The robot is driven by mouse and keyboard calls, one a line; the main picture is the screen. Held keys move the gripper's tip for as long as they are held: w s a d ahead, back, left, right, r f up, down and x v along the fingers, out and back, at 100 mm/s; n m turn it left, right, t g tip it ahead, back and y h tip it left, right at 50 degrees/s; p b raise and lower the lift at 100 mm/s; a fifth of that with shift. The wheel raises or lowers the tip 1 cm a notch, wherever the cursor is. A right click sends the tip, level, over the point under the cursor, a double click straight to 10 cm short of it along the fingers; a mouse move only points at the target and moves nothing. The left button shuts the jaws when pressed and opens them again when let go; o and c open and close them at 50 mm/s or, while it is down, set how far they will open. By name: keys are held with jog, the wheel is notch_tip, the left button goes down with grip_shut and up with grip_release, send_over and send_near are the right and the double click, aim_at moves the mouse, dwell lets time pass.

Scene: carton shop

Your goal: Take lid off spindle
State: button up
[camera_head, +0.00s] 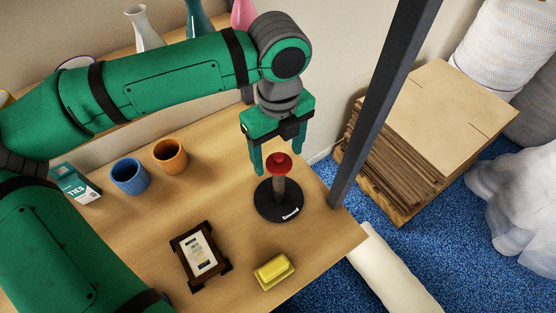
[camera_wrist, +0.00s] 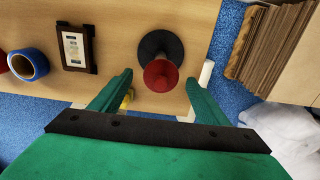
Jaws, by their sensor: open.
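A spindle (camera_head: 279,192) stands upright on a round black base (camera_head: 263,205) near the table's right edge. A red lid (camera_head: 279,162) sits on top of it. The red lid (camera_wrist: 160,76) and the black base (camera_wrist: 155,42) also show in the wrist view, with the lid between and just beyond the fingertips. My gripper (camera_head: 278,166) is open and above the spindle, pointing down. Its fingers (camera_wrist: 158,82) are apart on either side of the lid in the wrist view, and I see no contact with it.
A framed card (camera_head: 199,254) and a yellow block (camera_head: 274,271) lie on the table (camera_head: 225,210) near the spindle. Blue (camera_head: 130,177) and orange (camera_head: 170,156) rolls are to the left. A dark post (camera_head: 385,105) rises right of my gripper. Flattened cartons (camera_head: 420,110) are stacked beyond.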

jog(key=shift+d+f, duration=0.1)
jog(key=shift+f, duration=0.35)
jog(key=c, duration=1.1)
jog(key=shift+r, duration=0.1)
